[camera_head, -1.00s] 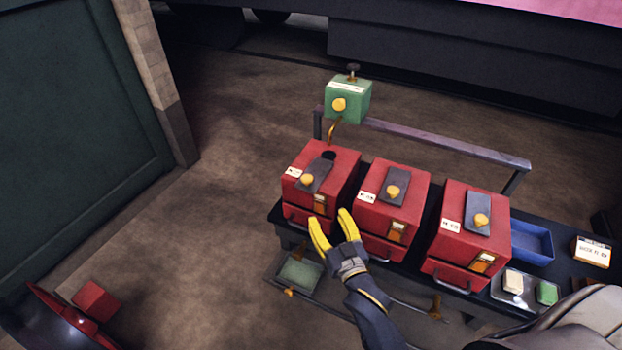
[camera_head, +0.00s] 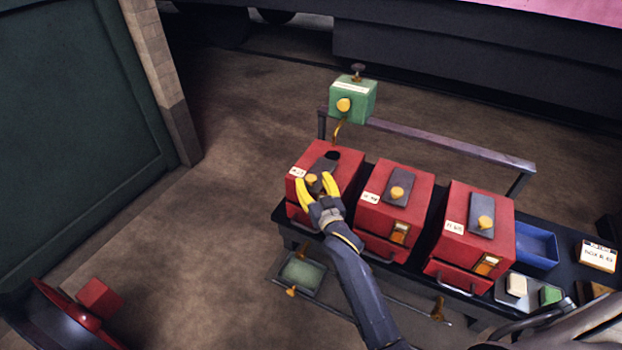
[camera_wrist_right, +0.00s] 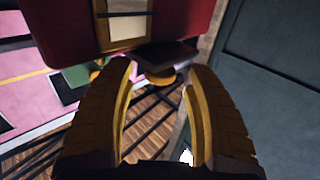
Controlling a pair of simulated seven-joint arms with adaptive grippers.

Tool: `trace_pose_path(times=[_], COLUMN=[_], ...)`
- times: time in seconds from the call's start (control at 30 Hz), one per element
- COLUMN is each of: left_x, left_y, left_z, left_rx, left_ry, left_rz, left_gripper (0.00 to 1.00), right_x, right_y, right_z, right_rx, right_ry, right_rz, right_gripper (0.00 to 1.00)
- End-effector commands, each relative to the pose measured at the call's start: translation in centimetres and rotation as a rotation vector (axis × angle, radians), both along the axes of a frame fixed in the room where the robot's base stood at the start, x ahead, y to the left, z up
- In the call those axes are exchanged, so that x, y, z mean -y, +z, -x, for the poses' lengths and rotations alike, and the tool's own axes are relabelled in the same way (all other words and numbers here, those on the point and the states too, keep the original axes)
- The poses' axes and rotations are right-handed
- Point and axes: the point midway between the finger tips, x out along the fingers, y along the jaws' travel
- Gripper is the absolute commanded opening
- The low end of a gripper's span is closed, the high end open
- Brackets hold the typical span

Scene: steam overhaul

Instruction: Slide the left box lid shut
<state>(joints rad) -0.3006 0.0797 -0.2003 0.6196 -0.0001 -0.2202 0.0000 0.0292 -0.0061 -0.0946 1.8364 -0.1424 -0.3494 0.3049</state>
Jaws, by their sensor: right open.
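The left red box (camera_head: 344,172) stands at the left end of the dark bench. Its dark grey lid (camera_head: 325,164) lies on top with a yellow knob (camera_head: 312,179) towards the front. A round black hole (camera_head: 333,155) shows uncovered behind the lid. My right gripper (camera_head: 314,184) is open, its yellow fingertips at either side of the knob; contact cannot be told. In the right wrist view the knob (camera_wrist_right: 160,81) and the lid's dark edge (camera_wrist_right: 165,55) show between and beyond the fingers. My left gripper is out of view.
Two similar red boxes, a middle one (camera_head: 414,190) and a right one (camera_head: 500,225), stand close on the right. A green box (camera_head: 353,103) is behind, near a metal rail (camera_head: 450,148). A blue tray (camera_head: 535,246) lies further right.

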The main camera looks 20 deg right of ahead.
Motion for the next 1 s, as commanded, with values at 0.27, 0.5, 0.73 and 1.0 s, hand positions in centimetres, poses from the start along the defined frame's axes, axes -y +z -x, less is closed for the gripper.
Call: trace_pose_path(times=[0.27, 0.5, 0.73, 1.0], left_x=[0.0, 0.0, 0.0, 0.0], left_y=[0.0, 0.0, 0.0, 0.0], left_z=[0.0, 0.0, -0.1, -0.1], left_rx=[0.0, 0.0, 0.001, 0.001], left_ry=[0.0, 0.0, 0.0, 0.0], left_rz=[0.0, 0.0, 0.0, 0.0], left_gripper=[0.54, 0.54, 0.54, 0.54], right_x=[-0.1, -0.1, -0.1, -0.1], right_y=[0.0, 0.0, 0.0, 0.0], right_z=[-1.8, -2.0, -2.0, -2.0], right_rx=[0.001, 0.0, 0.0, 0.0], right_ry=[0.0, 0.0, 0.0, 0.0], right_rz=[-0.001, -0.001, -0.001, 0.0], right_gripper=[0.54, 0.54, 0.44, 0.13])
